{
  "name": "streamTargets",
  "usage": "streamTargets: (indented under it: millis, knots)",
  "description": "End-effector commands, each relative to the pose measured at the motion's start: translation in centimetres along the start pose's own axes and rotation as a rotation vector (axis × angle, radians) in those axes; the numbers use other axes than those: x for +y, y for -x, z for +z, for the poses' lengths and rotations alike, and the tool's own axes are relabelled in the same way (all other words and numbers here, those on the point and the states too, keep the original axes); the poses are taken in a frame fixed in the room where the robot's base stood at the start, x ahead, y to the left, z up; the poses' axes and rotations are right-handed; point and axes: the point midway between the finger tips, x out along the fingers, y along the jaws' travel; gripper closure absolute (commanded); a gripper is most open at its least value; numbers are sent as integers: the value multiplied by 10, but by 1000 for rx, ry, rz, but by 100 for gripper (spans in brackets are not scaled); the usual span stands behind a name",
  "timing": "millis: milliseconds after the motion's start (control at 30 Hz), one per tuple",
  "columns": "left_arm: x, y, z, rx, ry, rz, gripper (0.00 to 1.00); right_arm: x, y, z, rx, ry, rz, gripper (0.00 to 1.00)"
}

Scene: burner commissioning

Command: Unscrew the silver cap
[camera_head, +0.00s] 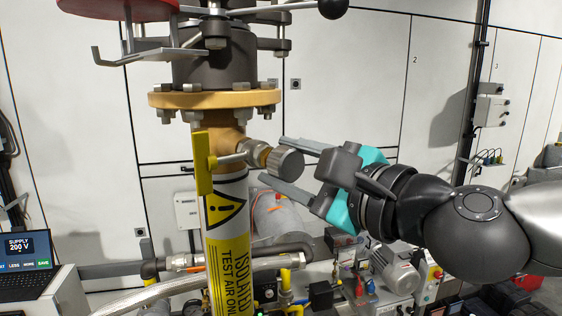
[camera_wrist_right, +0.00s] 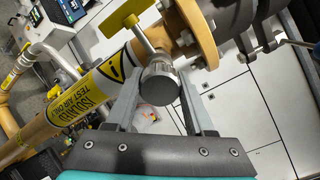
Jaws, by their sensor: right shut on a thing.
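The silver cap (camera_head: 287,164) is a short knurled cylinder at the end of a brass side fitting on the upright pipe. It shows end-on in the wrist view (camera_wrist_right: 159,86). My right gripper (camera_head: 274,160) reaches in from the right, with one grey finger above the cap and one below. In the wrist view its fingers (camera_wrist_right: 158,82) stand on either side of the cap, shut on it. The cap is still at the fitting; its threads are hidden. My left gripper is not in view.
A yellow valve handle (camera_head: 202,163) stands just left of the cap. A tan flange (camera_head: 214,98) with bolts is above it. A yellow warning sleeve (camera_head: 229,246) wraps the pipe below. A braided hose (camera_head: 150,296) and a motor (camera_head: 396,268) lie lower down.

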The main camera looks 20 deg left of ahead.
Motion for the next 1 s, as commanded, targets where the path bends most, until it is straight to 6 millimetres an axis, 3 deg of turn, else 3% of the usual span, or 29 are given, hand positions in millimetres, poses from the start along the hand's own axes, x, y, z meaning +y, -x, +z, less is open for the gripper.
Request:
streamTargets:
  millis: [167,300,1000]
  knots:
    - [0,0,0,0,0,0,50,0,0,1,-1,73,-1,100]
    - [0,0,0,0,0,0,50,0,0,1,0,448,0,100]
    - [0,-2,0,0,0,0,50,0,17,0,0,415,-2,100]
